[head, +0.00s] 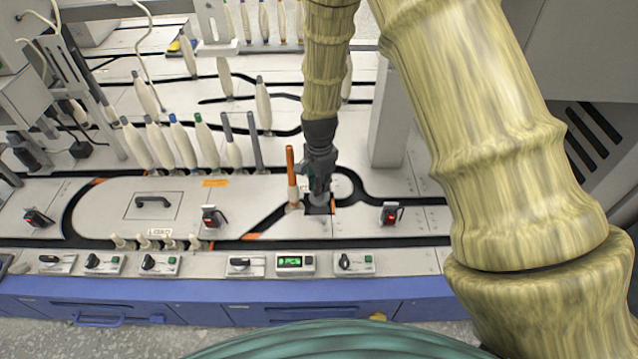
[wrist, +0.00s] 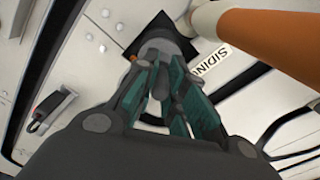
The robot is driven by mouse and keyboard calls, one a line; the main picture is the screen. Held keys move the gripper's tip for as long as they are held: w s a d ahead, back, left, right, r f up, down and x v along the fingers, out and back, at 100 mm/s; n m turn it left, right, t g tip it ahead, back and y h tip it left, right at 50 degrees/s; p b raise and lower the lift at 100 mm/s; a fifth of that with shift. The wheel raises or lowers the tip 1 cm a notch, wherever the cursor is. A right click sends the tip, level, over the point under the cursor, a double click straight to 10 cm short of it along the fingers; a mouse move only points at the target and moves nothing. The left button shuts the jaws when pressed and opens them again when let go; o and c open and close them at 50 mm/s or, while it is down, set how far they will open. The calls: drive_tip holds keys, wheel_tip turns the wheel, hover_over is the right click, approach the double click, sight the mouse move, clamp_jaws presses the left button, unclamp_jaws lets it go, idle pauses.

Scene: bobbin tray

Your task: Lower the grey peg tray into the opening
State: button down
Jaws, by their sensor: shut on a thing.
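My gripper (head: 318,188) points down at the right part of the white panel, its fingers shut on the grey peg tray (head: 319,201). In the wrist view, the gripper (wrist: 168,72) has its green-padded fingers around a grey upright part of the tray (wrist: 164,46). The dark square opening (wrist: 129,36) shows around the tray's far side, and it also appears in the head view (head: 328,211). The tray is over or within the opening; I cannot tell how deep it sits. The gripper hides much of it.
An orange-topped bobbin (head: 291,172) stands close to the left of my gripper; it fills the wrist view's upper right (wrist: 262,38). Black switches (head: 212,216) (head: 391,214) stand on either side. Several bobbins (head: 160,142) stand in a row behind left. A control panel (head: 295,263) lies in front.

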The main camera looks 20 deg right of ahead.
drive_tip(key=shift+f+b, duration=2.05)
drive_tip(key=shift+f, duration=0.25)
drive_tip(key=shift+p, duration=1.3)
drive_tip(key=shift+f, duration=0.6)
drive_tip(key=c, duration=1.8)
unclamp_jaws()
drive_tip(key=shift+o, duration=0.2)
drive_tip(key=shift+r, duration=0.1)
drive_tip(key=shift+r+p, duration=5.35)
drive_tip(key=shift+r, duration=0.1)
